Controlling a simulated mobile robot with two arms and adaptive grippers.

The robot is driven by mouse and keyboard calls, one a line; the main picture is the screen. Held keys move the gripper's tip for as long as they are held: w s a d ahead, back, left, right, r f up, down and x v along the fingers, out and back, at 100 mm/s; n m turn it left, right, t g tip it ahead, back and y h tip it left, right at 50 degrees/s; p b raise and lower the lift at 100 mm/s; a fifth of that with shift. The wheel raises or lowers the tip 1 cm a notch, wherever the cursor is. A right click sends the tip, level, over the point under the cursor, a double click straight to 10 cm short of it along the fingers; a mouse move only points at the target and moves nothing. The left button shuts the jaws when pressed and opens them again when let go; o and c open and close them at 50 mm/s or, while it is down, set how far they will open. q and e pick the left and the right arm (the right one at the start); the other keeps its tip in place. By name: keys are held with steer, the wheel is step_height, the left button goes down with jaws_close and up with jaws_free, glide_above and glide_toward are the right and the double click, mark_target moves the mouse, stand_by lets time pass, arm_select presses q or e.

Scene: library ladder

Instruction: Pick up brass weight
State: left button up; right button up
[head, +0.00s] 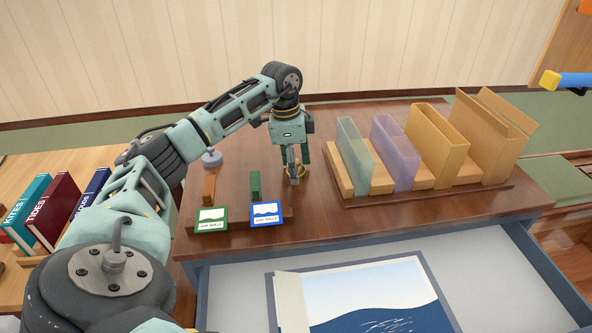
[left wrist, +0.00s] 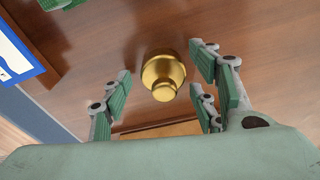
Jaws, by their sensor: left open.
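The brass weight (left wrist: 163,77) is a round, shiny gold piece with a knob on top, standing on the brown wooden desk top. In the left wrist view it sits between the spread fingers of my left gripper (left wrist: 160,95), with a gap on each side. In the head view my left gripper (head: 294,170) points down over the brass weight (head: 299,171), which is partly hidden behind a finger. The left gripper is open and holds nothing. My right gripper is not in view.
A wooden rack with clear, purple and tan dividers (head: 432,140) stands to the right. Two small cards, green (head: 211,219) and blue (head: 266,211), stand in front on a low holder. A grey knobbed piece (head: 212,157) is behind left. An open drawer (head: 237,290) holds a picture.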

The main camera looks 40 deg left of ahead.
arm_select(q)
steer(key=shift+f, duration=0.2)
steer(key=shift+r, duration=0.1)
jaws_close()
stand_by(0.4)
